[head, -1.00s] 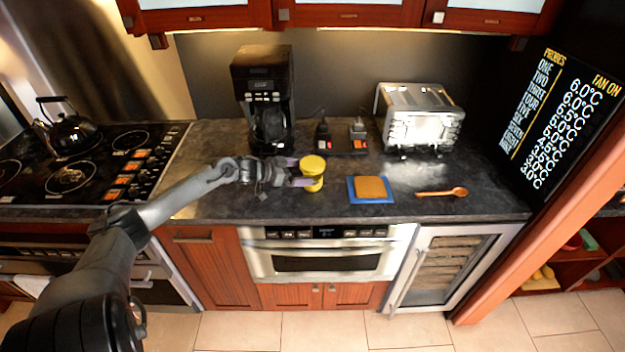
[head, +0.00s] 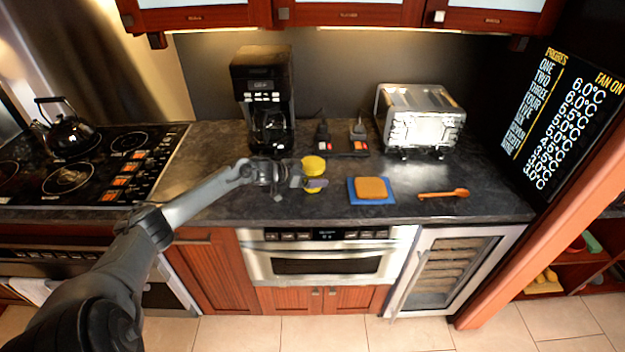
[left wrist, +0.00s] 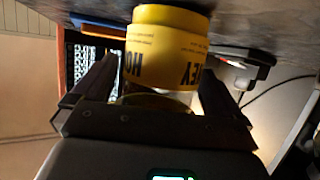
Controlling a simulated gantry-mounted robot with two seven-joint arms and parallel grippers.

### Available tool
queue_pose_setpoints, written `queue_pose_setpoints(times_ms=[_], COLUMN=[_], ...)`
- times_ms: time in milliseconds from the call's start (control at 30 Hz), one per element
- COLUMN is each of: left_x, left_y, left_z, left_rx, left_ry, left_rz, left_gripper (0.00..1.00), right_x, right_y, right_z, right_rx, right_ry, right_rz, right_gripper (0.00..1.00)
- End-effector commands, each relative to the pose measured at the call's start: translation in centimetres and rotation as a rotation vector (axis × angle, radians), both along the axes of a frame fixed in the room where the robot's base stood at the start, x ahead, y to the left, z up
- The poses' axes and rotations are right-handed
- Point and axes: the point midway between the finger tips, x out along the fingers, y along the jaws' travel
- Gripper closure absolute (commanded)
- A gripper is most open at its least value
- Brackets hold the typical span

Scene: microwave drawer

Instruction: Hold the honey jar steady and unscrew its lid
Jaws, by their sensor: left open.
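The honey jar stands on the dark counter with its yellow lid (head: 313,164) on top, left of the blue board. My left gripper (head: 312,183) is at the jar's middle, below the lid. A dark finger crosses in front of the jar and hides part of its body. In the left wrist view the jar's yellow label (left wrist: 165,62), with upside-down lettering, lies between the two spread fingers of my left gripper (left wrist: 158,85). Gaps show on both sides, so the gripper is open around the jar. My right gripper is not in view.
A blue board (head: 355,197) with a tan slice (head: 371,188) lies right of the jar. A wooden spoon (head: 445,194) is farther right. A coffee maker (head: 264,95) and toaster (head: 420,115) stand behind. The counter's front strip is clear.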

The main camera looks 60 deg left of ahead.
Motion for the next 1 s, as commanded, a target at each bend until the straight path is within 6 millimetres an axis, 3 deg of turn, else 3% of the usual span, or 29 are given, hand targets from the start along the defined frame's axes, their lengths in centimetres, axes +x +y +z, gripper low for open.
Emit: queue_pose_setpoints(times_ms=[167,600,1000], left_x=[-0.01,0.00,-0.01], left_y=[-0.01,0.01,0.06], left_z=[-0.03,0.09,0.78], left_rx=[0.000,0.000,0.001], left_ry=[0.001,-0.001,-0.002], left_rz=[0.000,0.000,0.001], left_gripper=[0.00,0.63,0.63], right_x=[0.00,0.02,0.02], right_y=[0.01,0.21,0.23], right_z=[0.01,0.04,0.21], right_rx=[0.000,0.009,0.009], right_ry=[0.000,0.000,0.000], right_rz=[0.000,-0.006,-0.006], right_gripper=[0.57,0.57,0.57])
